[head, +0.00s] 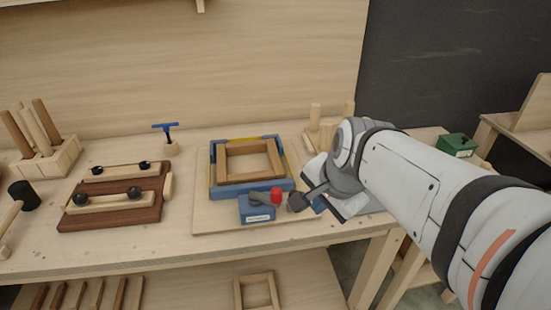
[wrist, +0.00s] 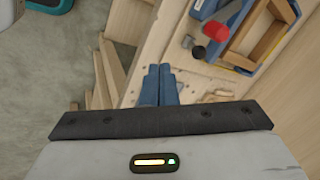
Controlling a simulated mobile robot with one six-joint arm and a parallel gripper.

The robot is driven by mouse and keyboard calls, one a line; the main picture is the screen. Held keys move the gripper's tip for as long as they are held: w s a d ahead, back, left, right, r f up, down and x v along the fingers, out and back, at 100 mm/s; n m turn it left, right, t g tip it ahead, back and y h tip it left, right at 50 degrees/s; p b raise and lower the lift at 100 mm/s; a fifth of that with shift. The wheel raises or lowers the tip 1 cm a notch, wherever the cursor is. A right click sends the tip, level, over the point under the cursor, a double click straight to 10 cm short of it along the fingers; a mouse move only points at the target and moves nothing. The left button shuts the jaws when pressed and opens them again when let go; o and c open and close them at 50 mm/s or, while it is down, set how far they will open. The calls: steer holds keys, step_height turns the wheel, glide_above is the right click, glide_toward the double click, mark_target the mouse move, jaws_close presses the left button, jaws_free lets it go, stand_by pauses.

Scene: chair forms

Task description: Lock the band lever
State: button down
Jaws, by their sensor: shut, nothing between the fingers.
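A wooden frame (head: 249,160) sits inside blue clamp corners with a yellow band (head: 285,157) around it. A blue block (head: 257,211) with a pale label stands at its front edge. A short grey lever (head: 262,197) with a red knob (head: 277,196) lies across the block's top, knob toward the right. The red knob also shows in the wrist view (wrist: 216,31), up and right of my fingertips. My gripper (wrist: 158,80) has blue fingers, shut together and empty, apart from the lever. In the head view its fingertips (head: 319,204) are right of the knob, partly hidden by my wrist.
A dark round knob (head: 297,202) shows just right of the red knob. A brown board with bars (head: 113,197) lies left, with a blue-handled tool (head: 167,138) behind. Wooden pegs (head: 316,113) stand behind my wrist. Bare board (head: 220,222) lies in front of the frame.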

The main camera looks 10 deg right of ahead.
steer(key=m, duration=0.1)
steer(key=w+m, duration=0.1)
steer(key=shift+d+f+m, duration=0.15)
steer(key=shift+d+m, duration=0.15)
steer(key=shift+m, duration=0.1)
steer(key=w+f, duration=0.2)
steer(key=w+a+f, duration=0.1)
steer(key=w+f, duration=0.1)
steer(key=f, duration=0.1)
steer(key=w+f+b, duration=0.1)
steer(key=w+f, duration=0.2)
steer(key=shift+w+a+f, duration=0.1)
steer(key=shift+a+f, duration=0.1)
steer(key=shift+w+a+r, duration=0.1)
steer(key=shift+w, duration=0.45)
